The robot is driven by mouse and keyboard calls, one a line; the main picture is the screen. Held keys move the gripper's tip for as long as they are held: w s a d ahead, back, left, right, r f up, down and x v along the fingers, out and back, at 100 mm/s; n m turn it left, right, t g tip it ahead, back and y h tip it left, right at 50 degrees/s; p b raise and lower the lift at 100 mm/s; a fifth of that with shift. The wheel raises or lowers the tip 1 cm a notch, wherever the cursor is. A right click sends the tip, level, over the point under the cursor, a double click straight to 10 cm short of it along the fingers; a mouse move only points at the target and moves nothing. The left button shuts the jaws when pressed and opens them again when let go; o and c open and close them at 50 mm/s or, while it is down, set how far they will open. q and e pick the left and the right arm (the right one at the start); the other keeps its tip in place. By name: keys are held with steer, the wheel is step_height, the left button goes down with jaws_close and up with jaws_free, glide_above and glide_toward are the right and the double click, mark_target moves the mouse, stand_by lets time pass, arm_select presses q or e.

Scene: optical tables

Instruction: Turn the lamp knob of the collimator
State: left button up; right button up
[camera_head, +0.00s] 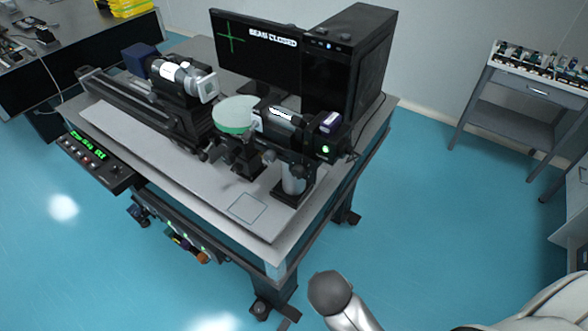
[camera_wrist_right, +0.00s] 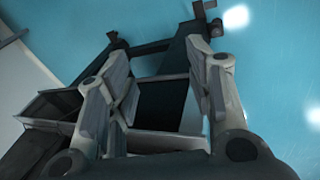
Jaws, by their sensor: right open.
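The optical table (camera_head: 220,190) carries two barrel-shaped instruments. The one at the right front, a black tube (camera_head: 282,125) on a post with a green-lit box (camera_head: 325,148) at its end, looks like the collimator. I cannot make out a lamp knob on it. The other instrument (camera_head: 183,80) is on a long black rail, with a blue box behind it. A round pale-green-edged disc (camera_head: 235,114) stands between them. My right gripper (camera_wrist_right: 160,72) is open and empty in the right wrist view, with dark structure and blue floor beyond. My left gripper is not in view.
A monitor (camera_head: 255,48) reading "BEAM CLOSED" and a black computer tower (camera_head: 350,60) stand at the table's back. A control box with green digits (camera_head: 95,160) juts from the left edge. A side bench (camera_head: 530,85) is at right. Blue floor between is clear.

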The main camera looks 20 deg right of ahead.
steer(key=w+a+r+n+t+h, duration=0.3)
steer(key=w+a+r+n+h, duration=0.25)
steer(key=w+r, duration=0.3)
steer(key=n+t+h, duration=0.3)
steer(key=t+h, duration=0.2)
steer(key=h, duration=0.1)
glide_toward(296, 175)
steer(key=p+x, duration=0.4)
steer(key=x, duration=0.4)
steer(key=shift+w+d+r+p, duration=0.15)
steer(key=shift+d+r+p, duration=0.05)
steer(key=shift+p, duration=0.1)
steer(key=shift+w+d+f, duration=0.15)
steer(key=shift+w+d, duration=0.2)
steer(key=shift+d, duration=0.05)
